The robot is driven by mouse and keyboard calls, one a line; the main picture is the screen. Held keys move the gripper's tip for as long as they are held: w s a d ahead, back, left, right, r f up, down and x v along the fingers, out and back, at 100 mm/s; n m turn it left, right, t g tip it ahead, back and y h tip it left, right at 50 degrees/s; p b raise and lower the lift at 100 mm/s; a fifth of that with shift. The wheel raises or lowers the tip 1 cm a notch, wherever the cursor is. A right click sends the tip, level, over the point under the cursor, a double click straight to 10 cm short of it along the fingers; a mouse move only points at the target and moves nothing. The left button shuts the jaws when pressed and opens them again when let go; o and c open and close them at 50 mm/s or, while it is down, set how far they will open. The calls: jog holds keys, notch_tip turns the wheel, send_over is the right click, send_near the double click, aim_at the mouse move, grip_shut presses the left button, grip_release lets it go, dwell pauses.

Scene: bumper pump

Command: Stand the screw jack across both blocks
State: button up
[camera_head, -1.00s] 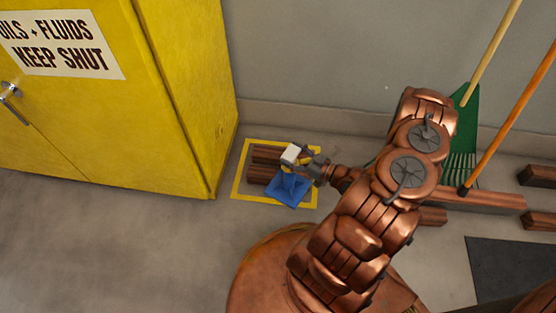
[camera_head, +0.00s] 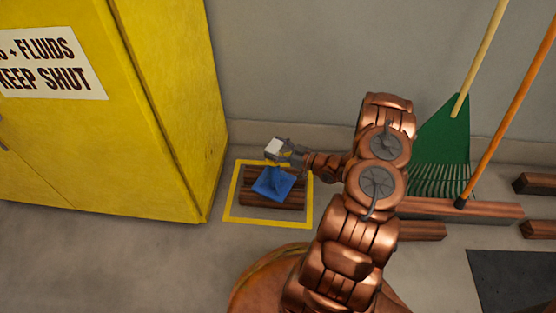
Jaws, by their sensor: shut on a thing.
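The screw jack has a blue square base (camera_head: 273,183) and a pale boxy top (camera_head: 275,146). My gripper (camera_head: 283,153) is shut on the jack near its top, reaching in from the right. The jack looks upright, and its base overlaps both wooden blocks in the picture. The two brown blocks lie side by side inside the yellow floor outline; the nearer block (camera_head: 258,200) shows in front of the base, and the farther block (camera_head: 252,173) is partly hidden behind it. I cannot tell whether the base touches the blocks or hangs just above them.
A yellow cabinet (camera_head: 150,120) stands close on the left of the yellow outline (camera_head: 240,221). The grey wall (camera_head: 290,60) is behind. A green rake (camera_head: 447,145), an orange-handled pole (camera_head: 497,125) and more timbers (camera_head: 470,208) are on the right.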

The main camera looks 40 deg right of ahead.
jog(key=shift+w+d+b, duration=0.15)
jog(key=shift+w+d, duration=0.15)
jog(key=shift+w, duration=0.4)
jog(key=shift+w+d+b, duration=0.15)
jog(key=shift+w+d, duration=0.1)
jog(key=shift+w, duration=0.4)
jog(key=shift+f+b, duration=0.9)
jog(key=shift+f, duration=0.95)
jog(key=o, duration=1.8)
jog(key=shift+s, duration=0.1)
